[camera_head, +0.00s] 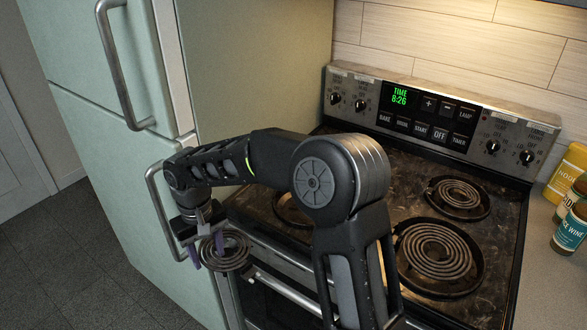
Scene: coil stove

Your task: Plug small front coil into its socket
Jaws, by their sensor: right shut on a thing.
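My right gripper (208,246) is shut on the small coil (232,251), a dark spiral burner held in front of the stove's left front corner, beside the fridge. The coil is apart from the stove top (395,190) and lower than it in the picture. My right arm hides the left front part of the stove top, so the front left burner place and its socket cannot be seen. My left gripper is not in view.
A large coil (434,250) sits front right on the stove and a smaller coil (457,195) back right. Part of another burner (288,208) shows left. The fridge (110,130) and its handles stand close left. Bottles (570,230) stand on the right counter.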

